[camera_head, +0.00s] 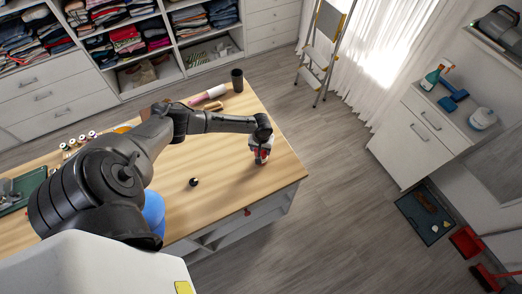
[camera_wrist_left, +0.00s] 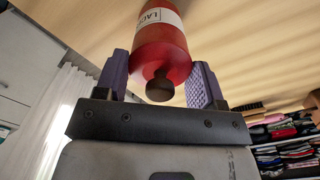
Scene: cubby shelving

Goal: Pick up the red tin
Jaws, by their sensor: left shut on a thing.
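The red tin (camera_wrist_left: 162,50) has a white label with dark letters and a dark round knob on its end. In the left wrist view it sits between the two fingers of my left gripper (camera_wrist_left: 160,85), with the knob toward the palm. The gripper is shut on it. In the head view my left gripper (camera_head: 262,148) is at the right end of the wooden table, and little of the red tin (camera_head: 262,157) shows below it. I cannot tell whether the tin touches the table. My right gripper is not in view.
On the wooden table (camera_head: 235,170) are a small black ball (camera_head: 193,182), a dark cup (camera_head: 237,80), a pink and white roller (camera_head: 208,95) and several spools (camera_head: 78,142). A blue round thing (camera_head: 153,213) is partly behind my arm. A stepladder (camera_head: 322,55) stands beyond.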

